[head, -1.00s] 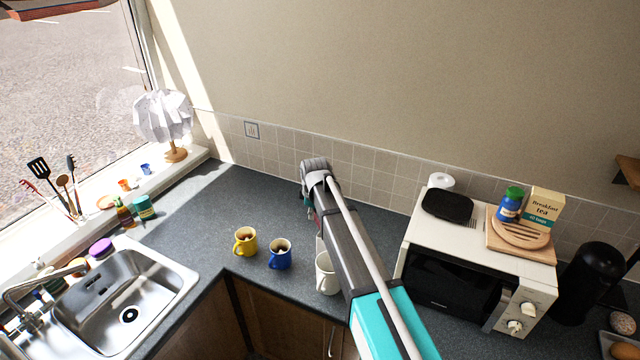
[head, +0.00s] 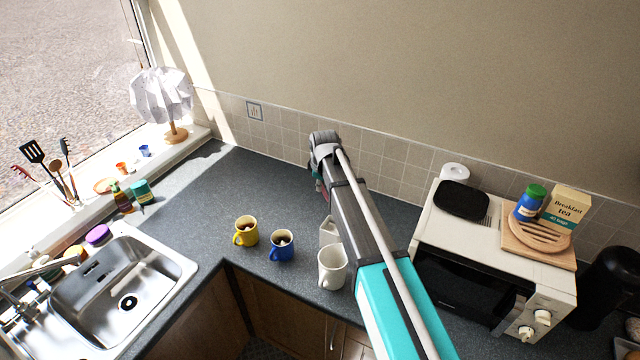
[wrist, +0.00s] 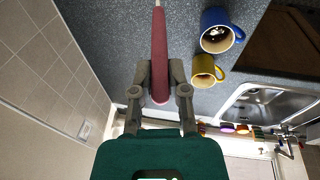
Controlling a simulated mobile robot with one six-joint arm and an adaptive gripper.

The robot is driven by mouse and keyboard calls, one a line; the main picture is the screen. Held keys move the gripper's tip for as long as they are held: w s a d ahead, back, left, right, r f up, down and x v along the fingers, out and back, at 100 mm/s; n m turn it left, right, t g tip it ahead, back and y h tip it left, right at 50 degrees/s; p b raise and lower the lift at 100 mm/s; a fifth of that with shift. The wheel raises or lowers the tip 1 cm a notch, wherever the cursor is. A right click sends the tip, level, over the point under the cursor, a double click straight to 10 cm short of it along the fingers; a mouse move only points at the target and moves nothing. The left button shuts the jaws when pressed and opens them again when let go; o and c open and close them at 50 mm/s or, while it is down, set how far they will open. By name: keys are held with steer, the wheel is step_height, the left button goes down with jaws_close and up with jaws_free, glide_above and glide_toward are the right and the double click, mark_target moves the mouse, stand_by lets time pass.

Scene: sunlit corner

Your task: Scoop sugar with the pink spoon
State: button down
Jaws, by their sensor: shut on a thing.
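My gripper (wrist: 160,82) is shut on the dull pink handle of the spoon (wrist: 159,45) in the wrist view. The handle runs up the picture between the fingers; the far end leaves the top edge. In the head view my arm hides most of the gripper (head: 319,188) and spoon. A white container (head: 326,230) stands partly hidden behind my arm; its contents do not show, so I cannot tell whether it holds sugar.
A yellow mug (head: 246,229), a blue mug (head: 281,247) with dark contents and a white patch, and a white mug (head: 331,269) stand near the counter's front edge. A microwave (head: 460,290) is right, a sink (head: 120,285) left. The back counter (head: 240,180) is clear.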

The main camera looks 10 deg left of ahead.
steer(key=shift+f, duration=0.2)
steer(key=shift+s+b+x, duration=0.15)
steer(key=shift+b+x, duration=0.75)
steer(key=shift+b, duration=0.1)
steer(key=shift+s+b+x, duration=0.2)
steer(key=shift+b+x, duration=0.75)
steer(key=shift+b, duration=0.05)
steer(key=shift+s+b+x, duration=0.15)
steer(key=shift+b+x, duration=0.75)
steer(key=shift+b, duration=0.1)
steer(key=shift+d+f, duration=0.2)
steer(key=shift+f, duration=0.1)
steer(key=shift+s+f+b, duration=0.1)
steer(key=shift+f+b, duration=0.55)
steer(key=shift+b, duration=0.2)
stand_by(1.0)
steer(key=shift+r, duration=0.15)
steer(key=shift+w+a+p+v, duration=0.1)
steer(key=shift+w+p+v, duration=0.1)
steer(key=shift+p+v, duration=0.95)
steer(key=shift+w+a+p+v, duration=0.1)
steer(key=shift+w+p+v, duration=0.1)
steer(key=shift+p+v, duration=0.95)
steer(key=shift+w+a+p+v, duration=0.1)
steer(key=shift+w+p+v, duration=0.15)
steer(key=shift+p+v, duration=0.9)
steer(key=shift+s, duration=0.1)
